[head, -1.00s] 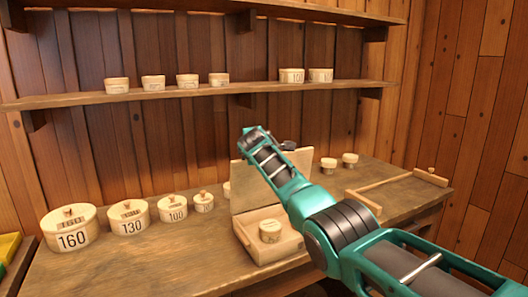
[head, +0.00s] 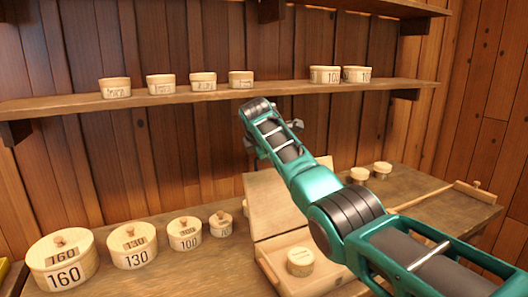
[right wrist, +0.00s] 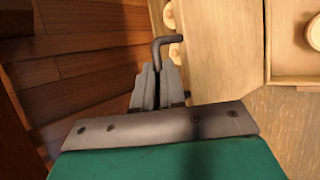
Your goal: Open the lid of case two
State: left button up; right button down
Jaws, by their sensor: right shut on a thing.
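One wooden case (head: 264,262) stands on the bench with its flat lid (head: 278,200) raised upright at the back; no number is readable on it. A round wooden box (head: 300,261) sits inside. My right arm crosses in front of the lid, hiding its right part. In the right wrist view my right gripper (right wrist: 158,72) is shut on a dark bent rod (right wrist: 172,40) with a hooked end. The hook is beside the lid's edge (right wrist: 212,55); I cannot tell whether they touch. My left gripper is not in view.
Lidded round boxes marked 160 (head: 62,265), 130 (head: 132,247) and 100 (head: 184,234) stand left of the case. A shelf (head: 60,108) with several small boxes runs behind. A wooden stick (head: 420,198) lies at the right.

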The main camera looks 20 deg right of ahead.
jog(key=shift+w+r, duration=0.1)
jog(key=shift+r, duration=0.1)
jog(key=c, duration=1.2)
grip_release()
jog(key=shift+f, duration=0.15)
jog(key=b+v, duration=0.1)
jog(key=v, duration=1.2)
